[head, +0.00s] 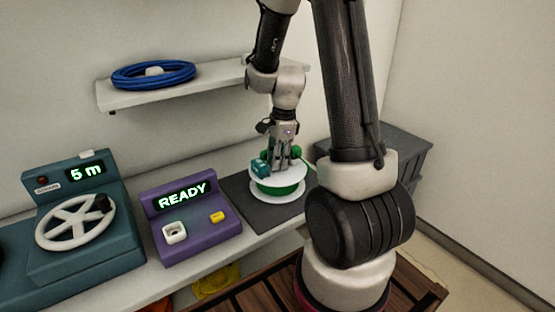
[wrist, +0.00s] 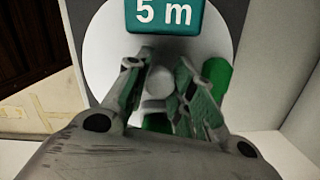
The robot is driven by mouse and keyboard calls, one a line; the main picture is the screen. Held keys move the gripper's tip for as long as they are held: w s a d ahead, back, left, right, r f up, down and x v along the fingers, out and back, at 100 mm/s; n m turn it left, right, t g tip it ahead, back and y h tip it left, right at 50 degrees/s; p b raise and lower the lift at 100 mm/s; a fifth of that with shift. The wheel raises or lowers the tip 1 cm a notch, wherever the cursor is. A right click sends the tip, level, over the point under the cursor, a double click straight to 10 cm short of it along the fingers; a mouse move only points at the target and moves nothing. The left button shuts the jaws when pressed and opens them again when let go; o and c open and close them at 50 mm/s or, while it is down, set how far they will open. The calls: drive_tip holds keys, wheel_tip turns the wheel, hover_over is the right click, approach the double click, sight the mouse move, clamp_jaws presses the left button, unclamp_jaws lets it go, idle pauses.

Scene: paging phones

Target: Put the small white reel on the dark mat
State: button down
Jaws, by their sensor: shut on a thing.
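The small white reel (head: 262,178) has white flanges, a green winding between them and a teal "5 m" tag. It is upright over the dark mat (head: 247,217), on it or just above it; I cannot tell which. My gripper (head: 283,168) points down from above and is shut on the reel's white central knob. In the wrist view the fingers of my gripper (wrist: 158,78) flank the knob, and the reel's top flange (wrist: 105,50) fills the middle. A green cylinder (wrist: 215,73) lies beside the right finger.
A purple box (head: 190,228) reading "READY" stands left of the mat. Left of it is a teal machine (head: 95,255) with a white handwheel and a "5 m" display. A shelf (head: 115,99) above bears a blue cable coil (head: 153,75). A dark grey cabinet (head: 405,150) stands at right.

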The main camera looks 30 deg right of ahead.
drive_tip(key=shift+f, duration=0.1)
drive_tip(key=c, duration=1.2)
unclamp_jaws()
wheel_tip(320, 180, up, 12)
drive_tip(key=d, duration=0.1)
drive_tip(key=s+a+r+n+t, duration=0.1)
drive_tip(key=s+r+n, duration=0.2)
drive_tip(key=s+n, duration=0.3)
drive_tip(key=s+a+r+n+t+h, duration=0.1)
drive_tip(key=s+r+n, duration=0.2)
drive_tip(key=s+n, duration=0.3)
drive_tip(key=s+a+r+n+t, duration=0.2)
drive_tip(key=s+r+n, duration=0.1)
drive_tip(key=s+n, duration=0.3)
drive_tip(key=n, duration=0.2)
drive_tip(key=shift+s+r+n, duration=0.15)
drive_tip(key=shift+r+n, duration=0.05)
drive_tip(key=shift+n, duration=0.1)
